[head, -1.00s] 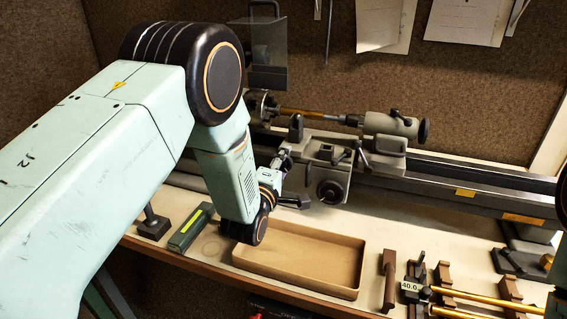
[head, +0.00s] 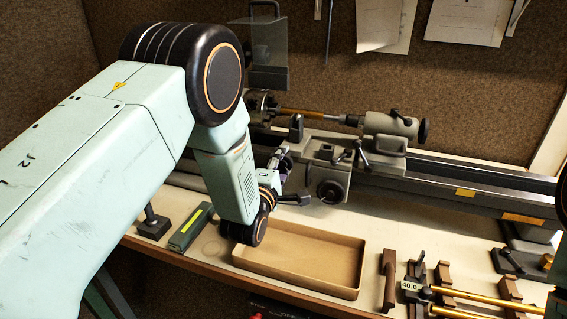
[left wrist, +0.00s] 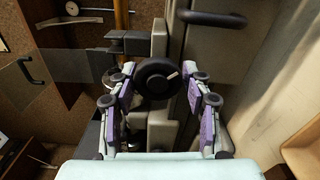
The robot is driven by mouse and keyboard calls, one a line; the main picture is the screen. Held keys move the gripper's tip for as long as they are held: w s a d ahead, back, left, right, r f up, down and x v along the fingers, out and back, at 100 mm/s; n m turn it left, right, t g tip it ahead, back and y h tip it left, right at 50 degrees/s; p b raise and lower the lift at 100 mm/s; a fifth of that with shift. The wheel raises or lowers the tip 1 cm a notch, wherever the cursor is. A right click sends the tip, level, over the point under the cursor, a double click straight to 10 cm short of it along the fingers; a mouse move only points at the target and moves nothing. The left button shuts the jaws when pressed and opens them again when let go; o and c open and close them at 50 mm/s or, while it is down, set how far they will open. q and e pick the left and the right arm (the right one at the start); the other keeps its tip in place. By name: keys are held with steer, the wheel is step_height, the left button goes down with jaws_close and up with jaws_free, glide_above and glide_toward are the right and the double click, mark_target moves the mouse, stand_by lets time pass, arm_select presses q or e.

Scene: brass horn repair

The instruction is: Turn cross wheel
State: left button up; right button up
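In the left wrist view a round black wheel (left wrist: 158,78) with a short white mark sits between the fingertips of my left gripper (left wrist: 159,70). The fingers stand apart, one on each side of the wheel; I cannot tell whether they touch its rim. In the head view my left gripper (head: 281,163) is at the left side of the lathe carriage (head: 322,160), partly hidden by my arm. The wheel between its fingers cannot be made out clearly there. Another handwheel (head: 330,191) shows on the carriage front. My right gripper is not in view.
A shallow cardboard tray (head: 300,278) lies in front of the lathe, below my left wrist. The lathe bed (head: 460,187) runs right, with the tailstock (head: 390,128) behind the carriage. A green tool (head: 191,227) lies left of the tray. Brass rods (head: 470,297) rest at the right.

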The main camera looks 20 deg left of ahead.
arm_select(q)
steer(key=o, duration=0.3)
steer(key=shift+r, duration=0.1)
steer(key=s, duration=1.2)
steer(key=shift+a, duration=0.2)
